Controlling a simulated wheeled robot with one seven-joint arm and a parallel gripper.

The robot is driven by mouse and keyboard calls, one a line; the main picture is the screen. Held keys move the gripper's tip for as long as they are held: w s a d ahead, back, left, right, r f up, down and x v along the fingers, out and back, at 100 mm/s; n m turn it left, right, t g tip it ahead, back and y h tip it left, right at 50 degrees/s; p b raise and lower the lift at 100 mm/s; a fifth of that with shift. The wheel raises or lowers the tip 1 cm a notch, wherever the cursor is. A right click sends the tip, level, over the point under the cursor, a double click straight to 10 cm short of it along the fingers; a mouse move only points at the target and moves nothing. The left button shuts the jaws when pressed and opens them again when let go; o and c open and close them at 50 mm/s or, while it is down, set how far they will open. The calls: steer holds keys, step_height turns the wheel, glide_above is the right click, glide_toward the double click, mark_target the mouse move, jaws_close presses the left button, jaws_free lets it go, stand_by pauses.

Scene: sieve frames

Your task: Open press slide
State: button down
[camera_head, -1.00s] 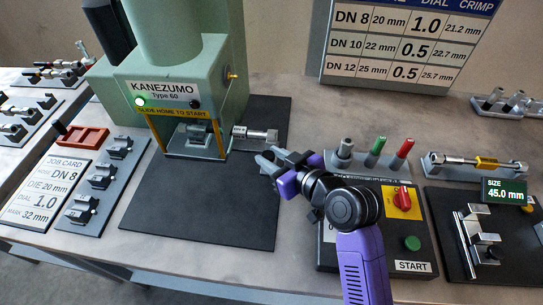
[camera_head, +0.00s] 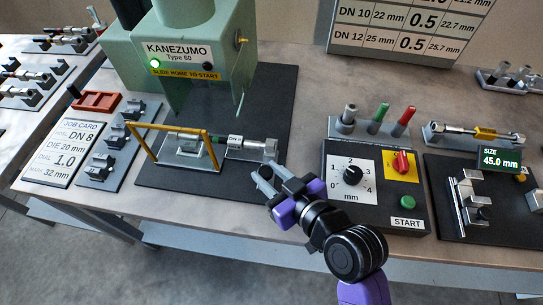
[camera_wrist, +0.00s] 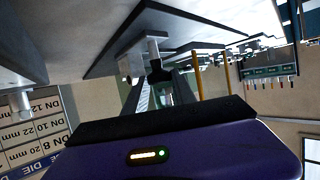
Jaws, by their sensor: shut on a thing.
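The press slide (camera_head: 178,151), with its yellow frame (camera_head: 150,126), stands drawn out in front of the green press (camera_head: 190,30). A hose piece with a DN tag (camera_head: 234,140) and a silver end (camera_head: 268,149) lies across the slide and sticks out to its right. My gripper (camera_head: 266,172) is at the slide's right front side, just below the silver end, and is shut on part of the slide. The grasped part is mostly hidden in the head view. The wrist view is upside down and shows the yellow frame (camera_wrist: 198,76) beyond my gripper.
The control box with dial (camera_head: 352,175) and START button (camera_head: 407,202) stands right of my gripper. A size gauge (camera_head: 470,205) is farther right. The job card (camera_head: 62,152) and a die rack (camera_head: 118,140) lie left. The black mat (camera_head: 160,178) is bare at the front.

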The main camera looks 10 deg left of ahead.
steer(key=shift+s, duration=0.4)
steer(key=c, duration=1)
jaws_free()
steer(key=shift+c, duration=0.2)
steer(key=b+v, duration=0.1)
steer(key=v, duration=0.7)
steer(key=shift+f, duration=0.1)
